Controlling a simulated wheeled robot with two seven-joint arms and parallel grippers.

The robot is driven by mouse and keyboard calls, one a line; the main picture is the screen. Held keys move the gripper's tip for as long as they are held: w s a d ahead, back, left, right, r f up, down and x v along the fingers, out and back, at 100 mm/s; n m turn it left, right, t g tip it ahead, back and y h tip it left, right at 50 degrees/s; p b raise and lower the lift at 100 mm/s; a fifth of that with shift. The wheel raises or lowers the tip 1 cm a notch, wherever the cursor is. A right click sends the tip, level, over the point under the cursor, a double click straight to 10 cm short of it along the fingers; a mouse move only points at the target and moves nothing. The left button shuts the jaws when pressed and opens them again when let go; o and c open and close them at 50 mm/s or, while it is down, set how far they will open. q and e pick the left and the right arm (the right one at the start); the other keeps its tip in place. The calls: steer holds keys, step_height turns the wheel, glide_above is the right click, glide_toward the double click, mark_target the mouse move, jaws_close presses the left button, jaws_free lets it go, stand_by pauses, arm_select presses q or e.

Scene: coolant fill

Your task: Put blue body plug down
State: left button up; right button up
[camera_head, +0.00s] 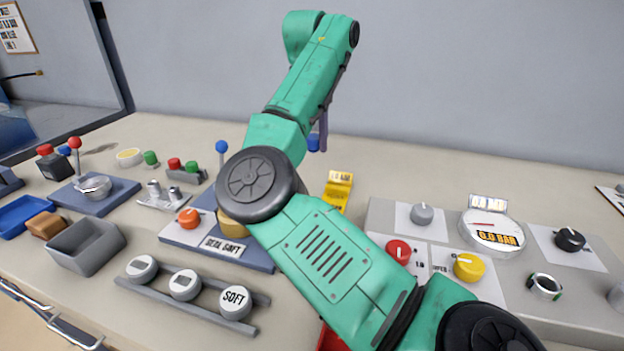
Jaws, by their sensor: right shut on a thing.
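The blue body plug (314,143) shows as a small blue piece just left of the lower end of my right gripper (321,138). My right arm crosses the middle of the picture from the lower right and hides most of the gripper. The gripper is shut on the blue plug, above the back part of the bench. Whether the plug touches the bench top cannot be told. My left gripper is not in view.
A blue-knobbed lever (221,147) stands left of my arm, near the red and green plugs (183,165). A yellow display block (337,190) stands close right of my arm. A gauge panel (385,212) fills the right. The back strip of bench (420,170) is clear.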

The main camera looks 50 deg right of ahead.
mark_target(313, 182)
step_height(313, 182, down, 8)
steer(key=shift+f+b, duration=0.2)
steer(key=shift+b, duration=0.15)
steer(key=shift+f, duration=0.2)
steer(key=o, duration=0.8)
steer(key=shift+r, duration=0.1)
